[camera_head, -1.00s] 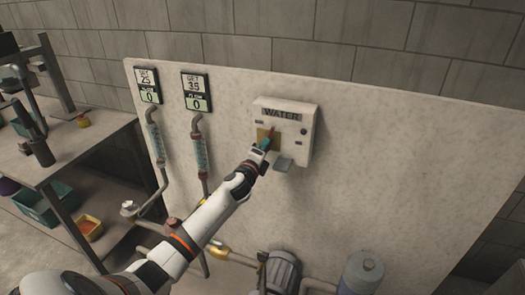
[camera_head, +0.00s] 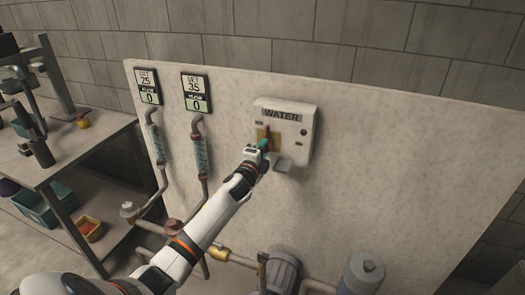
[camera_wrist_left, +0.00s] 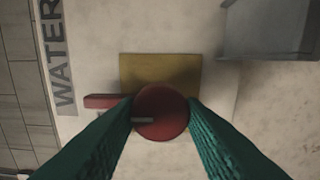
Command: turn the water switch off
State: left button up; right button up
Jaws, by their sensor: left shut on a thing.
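The white WATER box (camera_head: 300,150) is on the pale panel. Its red switch (camera_wrist_left: 172,100) has a round knob and a short handle, in front of a yellow plate (camera_wrist_left: 180,70). In the left wrist view the handle points left, toward the WATER lettering; in the head view the red part (camera_head: 267,131) points up. My left gripper (camera_head: 264,145) is at the box, its teal fingers on both sides of the knob and shut on it. The fingers hide part of the switch. My right gripper is not in view.
Two displays reading SET 25 (camera_head: 147,85) and SET 35 (camera_head: 196,92), both with 0 below, sit left of the box above pipes. A motor-like unit (camera_head: 283,272) and a grey cylinder (camera_head: 362,275) stand below. The panel's right side is clear.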

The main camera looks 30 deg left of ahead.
pick_arm(q)
jog(key=o, duration=1)
jog(key=shift+s, duration=0.1)
jog(key=b+v, duration=0.1)
jog(key=v, duration=1)
jog(key=shift+s+f, duration=0.1)
jog(key=shift+s, duration=0.3)
